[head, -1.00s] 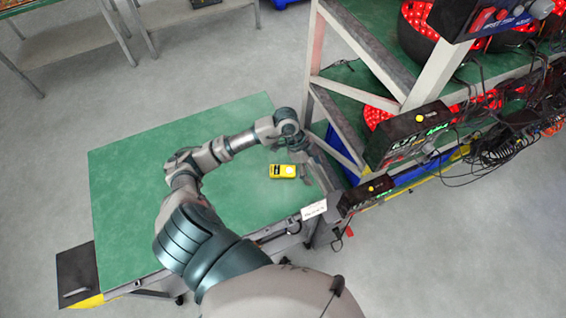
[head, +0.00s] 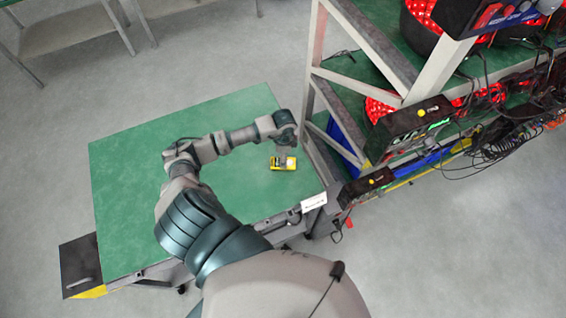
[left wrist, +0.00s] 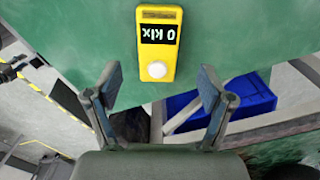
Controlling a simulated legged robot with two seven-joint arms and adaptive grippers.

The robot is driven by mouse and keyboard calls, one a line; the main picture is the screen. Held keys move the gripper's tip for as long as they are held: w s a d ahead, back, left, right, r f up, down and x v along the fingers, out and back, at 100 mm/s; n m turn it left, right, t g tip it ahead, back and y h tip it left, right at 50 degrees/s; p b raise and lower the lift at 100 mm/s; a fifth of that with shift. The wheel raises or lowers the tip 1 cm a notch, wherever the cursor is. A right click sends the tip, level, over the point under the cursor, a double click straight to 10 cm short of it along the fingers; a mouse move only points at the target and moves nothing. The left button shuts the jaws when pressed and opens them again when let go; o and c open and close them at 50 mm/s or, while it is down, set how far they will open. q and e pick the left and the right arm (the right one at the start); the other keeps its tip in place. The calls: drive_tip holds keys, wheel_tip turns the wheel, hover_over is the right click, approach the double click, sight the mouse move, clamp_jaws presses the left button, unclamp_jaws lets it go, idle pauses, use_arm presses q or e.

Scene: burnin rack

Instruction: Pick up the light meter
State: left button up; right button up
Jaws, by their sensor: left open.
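The yellow light meter (head: 289,163) lies on the green table top (head: 130,190), near its right edge in the head view. In the left wrist view the light meter (left wrist: 158,62) shows a dark display reading "0 klx" and a white round sensor. My left gripper (head: 283,153) is right at the meter in the head view and covers part of it. In the left wrist view my left gripper (left wrist: 160,88) is open, its fingers spread below the meter's sensor end, with nothing between them. My right gripper is not in view.
A rack (head: 400,85) with red-lit items and hanging cables stands right of the table. A blue bin (left wrist: 235,100) shows beside the table in the left wrist view. The left part of the table top is clear.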

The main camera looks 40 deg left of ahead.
use_arm(q)
wheel_tip(320, 180, down, 5)
drive_tip(key=shift+s+a+r+p, duration=0.1)
drive_tip(key=shift+s+r+p, duration=0.1)
drive_tip(key=shift+p, duration=0.1)
drive_tip(key=shift+w+f, duration=0.1)
drive_tip(key=shift+f, duration=0.1)
drive_tip(key=shift+d, duration=0.25)
drive_tip(key=shift+c, duration=0.7)
drive_tip(key=shift+a, duration=0.1)
drive_tip(key=c, duration=0.8)
drive_tip(key=shift+a, duration=0.1)
drive_tip(key=c, duration=0.5)
drive_tip(key=shift+o, duration=0.2)
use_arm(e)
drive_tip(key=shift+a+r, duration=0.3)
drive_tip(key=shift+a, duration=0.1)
